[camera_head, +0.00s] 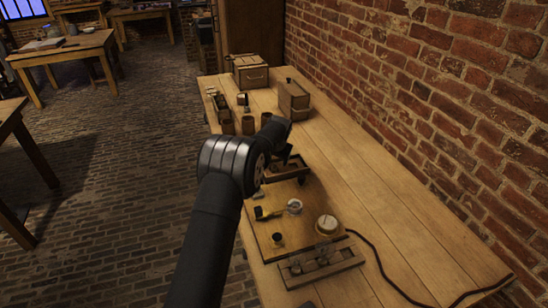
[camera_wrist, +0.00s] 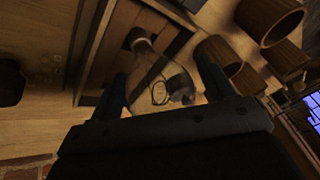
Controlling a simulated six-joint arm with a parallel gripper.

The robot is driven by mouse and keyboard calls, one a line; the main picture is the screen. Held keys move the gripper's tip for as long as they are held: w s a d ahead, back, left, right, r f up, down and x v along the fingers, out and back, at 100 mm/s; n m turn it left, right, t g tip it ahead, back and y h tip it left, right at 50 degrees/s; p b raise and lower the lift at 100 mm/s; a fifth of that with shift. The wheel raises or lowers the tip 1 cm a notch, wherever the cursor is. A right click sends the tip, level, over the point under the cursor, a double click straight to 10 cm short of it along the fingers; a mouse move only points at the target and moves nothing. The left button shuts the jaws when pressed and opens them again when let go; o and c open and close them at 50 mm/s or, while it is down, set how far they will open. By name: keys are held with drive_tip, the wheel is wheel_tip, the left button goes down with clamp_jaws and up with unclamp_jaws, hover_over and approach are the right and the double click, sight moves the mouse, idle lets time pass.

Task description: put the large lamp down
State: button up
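The large lamp (camera_wrist: 160,78) is a clear glass bulb with a dark base. In the wrist view it sits between the two fingers of my gripper (camera_wrist: 165,85), which look closed against its sides. Behind it is a wooden tray (camera_wrist: 112,45) with slatted compartments; I cannot tell whether the lamp touches it. In the head view my gripper (camera_head: 284,155) is mostly hidden behind my wrist, over a dark wooden tray (camera_head: 300,173). The lamp cannot be made out there.
Several brown jars (camera_head: 248,125) stand beyond the tray. Wooden boxes (camera_head: 293,98) stand farther back. Nearer is a board (camera_head: 298,238) with a switch and a white round dial (camera_head: 327,224), then a low fixture (camera_head: 345,256). A black cable (camera_head: 385,275) crosses the clear right side.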

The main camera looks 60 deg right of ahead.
drive_tip(key=shift+r, duration=0.15)
drive_tip(key=shift+r, duration=0.3)
drive_tip(key=v, duration=1.1)
drive_tip(key=shift+s+a+r, duration=0.15)
drive_tip(key=shift+a+r, duration=0.05)
drive_tip(key=shift+f, duration=0.1)
drive_tip(key=x, duration=1.2)
drive_tip(key=shift+f, duration=0.1)
drive_tip(key=shift+r, duration=1.35)
